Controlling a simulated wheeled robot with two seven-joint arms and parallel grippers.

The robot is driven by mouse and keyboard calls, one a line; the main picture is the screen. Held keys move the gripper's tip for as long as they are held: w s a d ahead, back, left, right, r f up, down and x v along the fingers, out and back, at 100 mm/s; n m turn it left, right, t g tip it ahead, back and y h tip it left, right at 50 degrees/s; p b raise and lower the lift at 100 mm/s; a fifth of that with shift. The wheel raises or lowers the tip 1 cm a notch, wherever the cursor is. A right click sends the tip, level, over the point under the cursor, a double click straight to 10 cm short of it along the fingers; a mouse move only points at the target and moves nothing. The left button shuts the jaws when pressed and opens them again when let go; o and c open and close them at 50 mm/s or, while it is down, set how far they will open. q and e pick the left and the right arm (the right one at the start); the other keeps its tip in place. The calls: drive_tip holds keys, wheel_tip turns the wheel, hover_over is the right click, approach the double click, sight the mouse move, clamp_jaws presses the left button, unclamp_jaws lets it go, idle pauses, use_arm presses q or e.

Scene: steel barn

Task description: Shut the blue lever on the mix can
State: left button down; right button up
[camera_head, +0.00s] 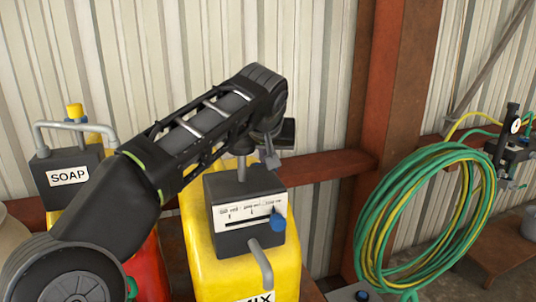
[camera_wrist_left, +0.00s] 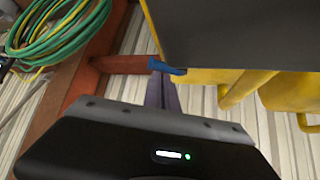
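The mix can (camera_head: 207,250) is yellow, with a dark grey box on top that has a white scale. A blue knob or lever (camera_head: 277,222) sits at the right of the box's front face. My left gripper (camera_head: 270,157) reaches over from the left, above and behind the box, pointing down. In the left wrist view its fingers (camera_wrist_left: 163,88) are together, and a blue lever (camera_wrist_left: 165,67) lies right at their tips beside a dark surface. I cannot tell whether they touch, or whether this is the same blue part. My right gripper is out of view.
A soap can with a dark head (camera_head: 67,177) stands at the left, partly behind my arm. A rail (camera_head: 325,166) and ribbed metal wall are behind.

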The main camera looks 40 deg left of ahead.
use_arm(q)
drive_tip(key=shift+a+f, duration=0.1)
drive_tip(key=shift+f, duration=0.05)
drive_tip(key=shift+a, duration=0.1)
drive_tip(key=shift+w+a+p, duration=0.3)
drive_tip(key=shift+w+a, duration=0.05)
drive_tip(key=shift+a, duration=0.1)
drive_tip(key=shift+s+d+r, duration=0.1)
drive_tip(key=shift+d+r, duration=0.05)
drive_tip(key=shift+r, duration=0.1)
drive_tip(key=v, duration=0.7)
drive_tip(key=shift+r+b, duration=0.2)
drive_tip(key=shift+b, duration=0.15)
drive_tip(key=shift+s, duration=0.1)
